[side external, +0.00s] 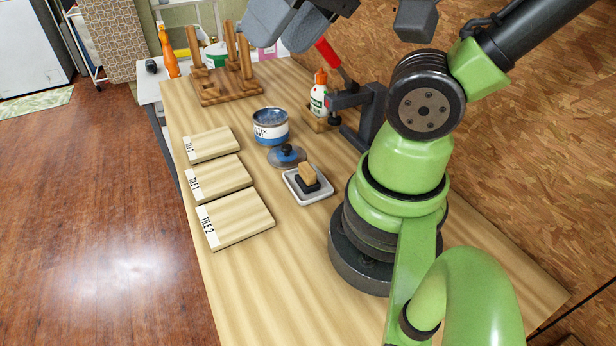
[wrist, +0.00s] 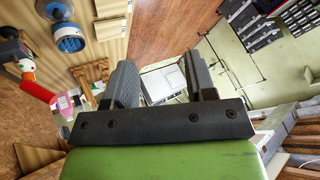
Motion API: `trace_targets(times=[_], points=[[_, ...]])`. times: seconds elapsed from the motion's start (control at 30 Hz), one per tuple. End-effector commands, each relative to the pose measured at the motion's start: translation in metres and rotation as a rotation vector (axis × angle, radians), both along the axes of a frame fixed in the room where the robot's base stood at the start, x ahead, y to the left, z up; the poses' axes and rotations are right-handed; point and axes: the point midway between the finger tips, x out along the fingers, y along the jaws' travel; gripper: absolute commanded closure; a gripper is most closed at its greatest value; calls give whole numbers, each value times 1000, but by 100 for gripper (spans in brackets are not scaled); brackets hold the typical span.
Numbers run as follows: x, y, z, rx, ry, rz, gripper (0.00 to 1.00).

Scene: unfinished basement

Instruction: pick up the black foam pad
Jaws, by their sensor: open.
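The black foam pad (side external: 311,187) shows in the side external view in a small white tray (side external: 322,195) on the workbench. A tan block (side external: 306,173) sits on top of it and hides part of it. My gripper (side external: 288,22) is at the top edge of that view, high above the bench and well apart from the pad, partly cut off. In the wrist view my gripper (wrist: 163,68) has its two fingers spread with nothing between them. I cannot make out the pad clearly in the wrist view.
A blue-labelled can (side external: 270,128) and a blue lid (side external: 287,156) stand behind the tray. Three wooden tiles (side external: 237,218) lie to its left. A wooden rack (side external: 228,88), a glue bottle (side external: 319,97) and a dark clamp (side external: 365,112) stand farther back. The front bench is clear.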

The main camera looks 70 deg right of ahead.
Motion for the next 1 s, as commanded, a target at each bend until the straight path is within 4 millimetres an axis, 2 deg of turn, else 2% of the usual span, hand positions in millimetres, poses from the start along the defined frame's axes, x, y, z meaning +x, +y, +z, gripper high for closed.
trace_targets(times=[0.13,0.17,0.43,0.57,0.67,0.8,1.0], points=[[0,0,0,0,0,0,49],[0,0,0,0,0,0,55],[0,0,0,-1,2,-1,55],[10,-8,-8,-15,44,-37,55],[24,-22,-25,-39,116,-98,55],[44,-52,-61,-72,251,-201,55],[52,-95,-123,-87,440,-318,55]])
